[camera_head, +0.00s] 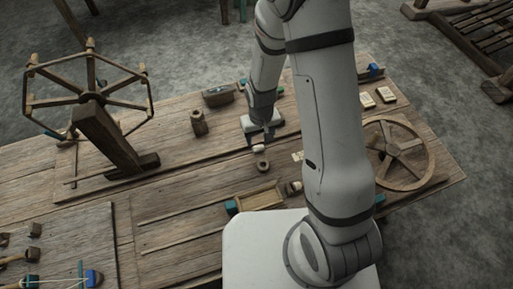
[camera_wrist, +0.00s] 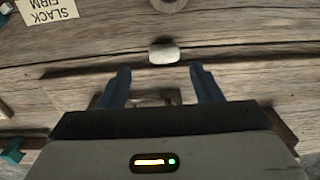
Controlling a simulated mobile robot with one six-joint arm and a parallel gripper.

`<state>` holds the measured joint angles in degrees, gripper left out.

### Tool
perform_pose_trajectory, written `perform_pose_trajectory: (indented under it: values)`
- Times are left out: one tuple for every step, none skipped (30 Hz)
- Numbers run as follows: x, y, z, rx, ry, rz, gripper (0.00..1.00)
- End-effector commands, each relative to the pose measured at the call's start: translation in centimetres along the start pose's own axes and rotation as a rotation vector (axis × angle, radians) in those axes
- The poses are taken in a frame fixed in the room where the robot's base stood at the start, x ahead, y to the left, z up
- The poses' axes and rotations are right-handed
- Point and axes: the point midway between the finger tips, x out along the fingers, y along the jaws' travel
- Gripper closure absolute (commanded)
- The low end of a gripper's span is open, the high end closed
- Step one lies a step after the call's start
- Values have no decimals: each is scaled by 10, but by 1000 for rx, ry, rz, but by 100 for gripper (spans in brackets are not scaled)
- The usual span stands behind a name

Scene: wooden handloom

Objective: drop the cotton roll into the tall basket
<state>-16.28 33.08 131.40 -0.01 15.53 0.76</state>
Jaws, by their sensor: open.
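The cotton roll, a small whitish rounded piece (camera_head: 258,149), lies on the wooden table just in front of my gripper in the head view. In the wrist view the cotton roll (camera_wrist: 164,53) lies on the planks beyond the fingertips, roughly centred between them. My gripper (camera_head: 261,140) is open and empty, pointing down at the table; its two dark fingers (camera_wrist: 159,72) are spread apart in the wrist view. The fingers do not appear to touch the roll. I cannot make out a tall basket in either view.
A wooden ring (camera_head: 262,164) and a shallow wooden tray (camera_head: 258,199) lie nearer. A spool (camera_head: 199,123) and a small box (camera_head: 218,96) stand to the left. A spoked wheel (camera_head: 400,153) is at right, a tall reel (camera_head: 105,135) at left. A lettered card (camera_wrist: 48,10) lies nearby.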

Motion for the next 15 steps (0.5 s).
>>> perform_pose_trajectory:
  values:
    - [6,-2,0,-2,-2,0,41]
    - [10,-3,-1,-3,-3,0,41]
    - [17,-4,-2,-4,-3,0,41]
    - [21,-5,-3,-5,-3,0,41]
    - [26,-6,-4,-5,-4,0,41]
    - [31,-7,-5,-5,-3,0,41]
    - [36,-6,-5,-4,-3,0,41]
    - [40,-6,-5,-4,-2,0,41]
    - [43,-6,-5,-4,-2,0,41]
    - [46,-6,-5,-4,-2,0,41]
    - [47,-7,-5,-5,-2,0,41]
    - [49,-7,-5,-5,-1,0,41]
    - [49,-7,-5,-5,0,0,41]
    - [49,-7,-5,-5,0,0,41]
    - [49,-7,-5,-5,1,0,41]
